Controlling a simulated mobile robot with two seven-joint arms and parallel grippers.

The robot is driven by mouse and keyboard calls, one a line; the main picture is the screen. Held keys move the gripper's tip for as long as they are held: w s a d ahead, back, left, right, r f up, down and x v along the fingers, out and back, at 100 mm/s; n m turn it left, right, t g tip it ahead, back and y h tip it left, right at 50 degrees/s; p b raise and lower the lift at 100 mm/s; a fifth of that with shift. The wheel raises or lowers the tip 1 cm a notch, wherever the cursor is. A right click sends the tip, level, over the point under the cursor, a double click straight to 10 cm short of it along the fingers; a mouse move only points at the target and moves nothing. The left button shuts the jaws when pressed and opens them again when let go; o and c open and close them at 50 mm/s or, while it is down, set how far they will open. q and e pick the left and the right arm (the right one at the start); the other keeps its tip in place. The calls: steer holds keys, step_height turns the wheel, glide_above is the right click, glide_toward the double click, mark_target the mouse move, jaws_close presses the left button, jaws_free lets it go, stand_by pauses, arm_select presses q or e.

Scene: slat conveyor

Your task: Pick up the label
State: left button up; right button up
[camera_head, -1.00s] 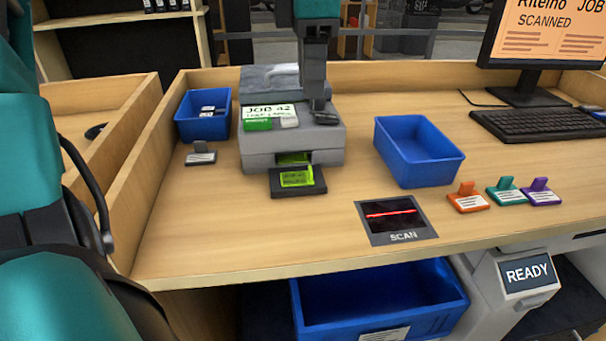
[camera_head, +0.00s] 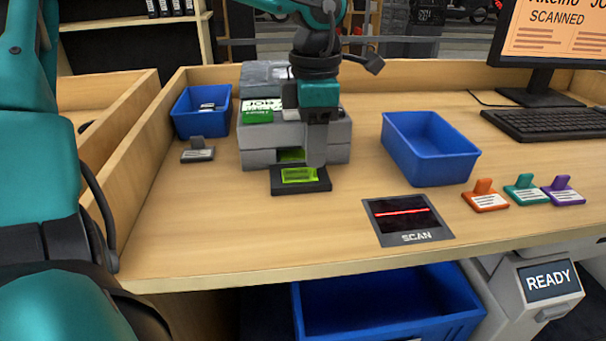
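The label (camera_head: 299,175) is a small yellow-green rectangle with dark print. It lies on a black tray (camera_head: 318,186) that juts from the front of the grey label printer (camera_head: 262,158). My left gripper (camera_head: 316,162) points down in front of the printer, with its tips just above and behind the label's right end. It hides part of the printer's front and screen. I see its fingers edge-on, so the gap between them does not show, and I cannot tell whether they touch the label. My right gripper is out of view.
A blue bin (camera_head: 430,150) stands right of the printer, and a smaller one (camera_head: 203,112) stands left. A scan pad (camera_head: 407,218) lies in front. Orange (camera_head: 485,197), teal (camera_head: 526,190) and purple (camera_head: 563,191) tagged pieces sit right. The front left desk area is clear.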

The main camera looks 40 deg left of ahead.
mark_target(300, 174)
arm_select(q)
step_height(300, 174, down, 2)
steer(key=shift+f, duration=0.35)
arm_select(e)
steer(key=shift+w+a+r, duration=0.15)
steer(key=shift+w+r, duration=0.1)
arm_select(q)
steer(key=shift+c, duration=0.5)
steer(key=shift+c, duration=1.4)
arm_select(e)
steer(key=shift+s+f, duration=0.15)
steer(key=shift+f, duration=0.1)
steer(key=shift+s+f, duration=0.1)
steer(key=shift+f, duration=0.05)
